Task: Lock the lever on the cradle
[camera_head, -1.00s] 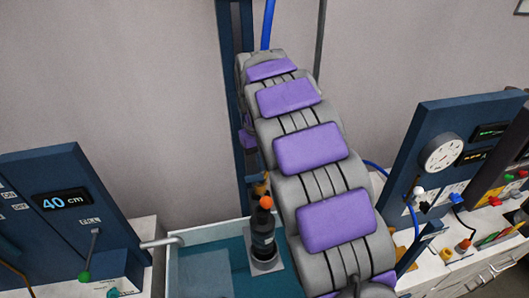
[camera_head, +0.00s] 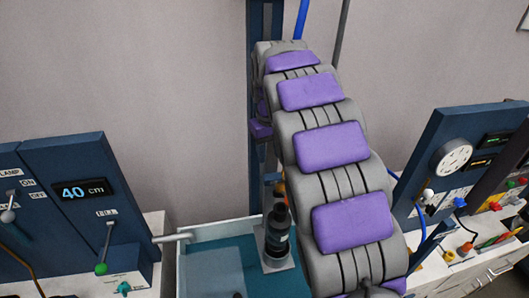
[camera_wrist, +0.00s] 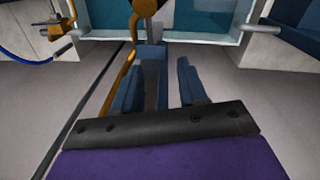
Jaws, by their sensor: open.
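In the wrist view my gripper (camera_wrist: 162,78) is open, its two blue-grey fingers apart with nothing between them that I can tell is held. A blue-grey upright (camera_wrist: 152,42) shows beyond and between the fingers. An orange bracket (camera_wrist: 144,8), cut by the top edge, may be part of the cradle. A thin orange bar (camera_wrist: 128,66) runs from it down beside the left finger; I cannot tell if it is the lever or if it touches. In the head view a dark cylinder (camera_head: 278,232) stands upright beside my arm. My gripper is hidden there.
A pale blue tank (camera_head: 212,232) with a side pipe (camera_head: 172,238) stands below. A left panel (camera_head: 82,185) reads 40 and has a green-knobbed lever (camera_head: 102,268). A gauge panel (camera_head: 455,155) stands at right. An orange fitting (camera_wrist: 62,24) sits upper left in the wrist view.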

